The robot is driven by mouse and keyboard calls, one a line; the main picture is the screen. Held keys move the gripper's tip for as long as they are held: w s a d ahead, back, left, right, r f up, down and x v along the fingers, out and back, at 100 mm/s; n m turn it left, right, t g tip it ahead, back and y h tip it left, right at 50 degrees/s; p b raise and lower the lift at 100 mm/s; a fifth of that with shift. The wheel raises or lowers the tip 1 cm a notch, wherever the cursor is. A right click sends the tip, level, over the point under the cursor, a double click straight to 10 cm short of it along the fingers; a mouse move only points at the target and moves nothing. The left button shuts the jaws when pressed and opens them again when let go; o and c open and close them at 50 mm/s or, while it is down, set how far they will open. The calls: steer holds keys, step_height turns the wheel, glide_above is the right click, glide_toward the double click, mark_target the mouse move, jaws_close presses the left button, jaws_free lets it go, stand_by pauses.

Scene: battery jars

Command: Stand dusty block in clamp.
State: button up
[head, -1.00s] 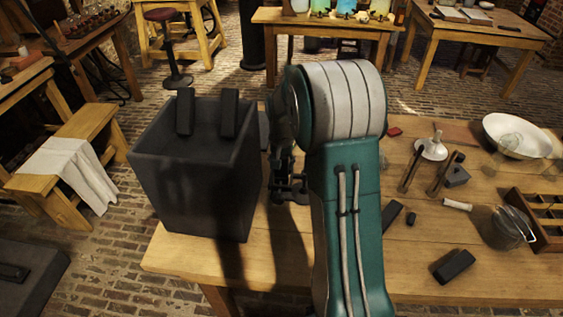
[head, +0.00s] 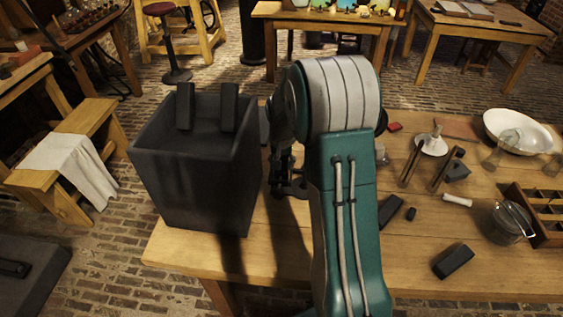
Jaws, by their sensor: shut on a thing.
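My gripper (head: 287,185) is a dark shape low beside the teal and grey arm, just right of a tall dark box. The arm hides much of it. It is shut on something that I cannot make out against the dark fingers. Several dark blocks lie on the table: a larger one (head: 453,262) near the front edge, a slanted one (head: 390,210) and a small one (head: 411,214). I cannot tell which is dusty. Two upright brown pieces (head: 412,161) stand near a white funnel-like dish; I cannot tell whether they form the clamp.
The tall dark box (head: 195,175) stands at the table's left end, with two dark upright pieces at its back rim (head: 229,108). A white bowl (head: 517,133), a glass jar (head: 508,222) and a wooden compartment tray (head: 540,203) are at right.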

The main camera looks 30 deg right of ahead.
steer(key=o, duration=1.4)
step_height(320, 180, up, 12)
steer(key=shift+f, duration=0.1)
